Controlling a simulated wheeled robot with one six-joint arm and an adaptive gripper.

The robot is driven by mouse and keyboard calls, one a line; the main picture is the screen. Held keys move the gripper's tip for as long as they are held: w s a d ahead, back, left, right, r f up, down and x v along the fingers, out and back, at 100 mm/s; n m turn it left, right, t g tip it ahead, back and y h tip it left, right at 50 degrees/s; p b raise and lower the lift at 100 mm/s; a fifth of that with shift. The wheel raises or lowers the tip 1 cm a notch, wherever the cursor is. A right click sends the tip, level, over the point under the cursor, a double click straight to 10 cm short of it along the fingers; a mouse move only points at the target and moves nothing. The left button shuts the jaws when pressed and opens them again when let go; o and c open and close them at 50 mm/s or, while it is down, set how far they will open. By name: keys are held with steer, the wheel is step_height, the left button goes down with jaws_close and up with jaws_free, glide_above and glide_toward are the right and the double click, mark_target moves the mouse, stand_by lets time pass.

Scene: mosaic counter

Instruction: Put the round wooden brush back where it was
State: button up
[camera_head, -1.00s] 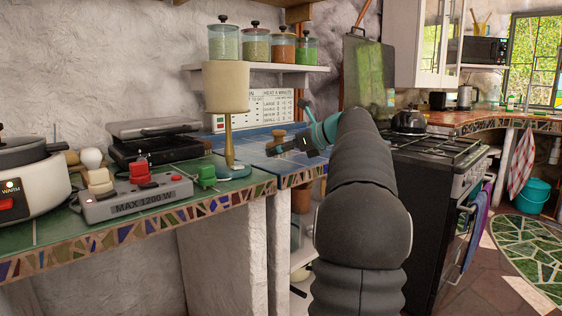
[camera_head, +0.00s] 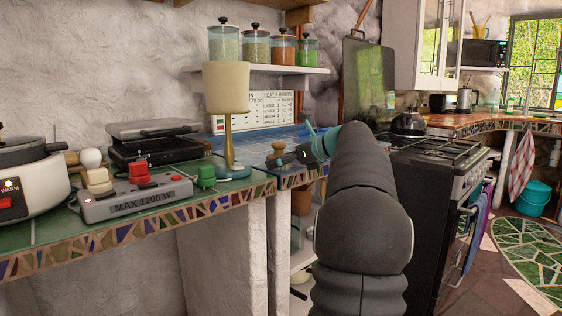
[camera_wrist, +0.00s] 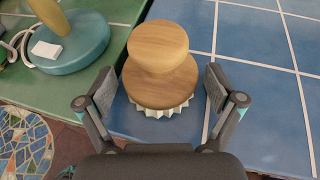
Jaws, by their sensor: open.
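The round wooden brush (camera_wrist: 160,70) stands upright on the blue tiles in the wrist view. It has a round knob on top, a wider wooden disc below and white bristles underneath. My gripper (camera_wrist: 158,88) is open, with one finger on each side of the brush and visible gaps between fingers and wood. In the head view the brush (camera_head: 278,150) shows small, just left of my gripper (camera_head: 286,157), near the front edge of the blue counter (camera_head: 262,139).
The lamp (camera_head: 229,120) stands close on the left on green tiles; its round base (camera_wrist: 75,42) shows in the wrist view. A power strip (camera_head: 135,197) with plugs lies further left. The stove (camera_head: 440,160) is to the right. Blue tiles right of the brush are clear.

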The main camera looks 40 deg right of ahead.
steer(key=shift+r, duration=0.25)
steer(key=p+v, duration=0.1)
steer(key=v, duration=1.1)
steer(key=shift+f, duration=0.1)
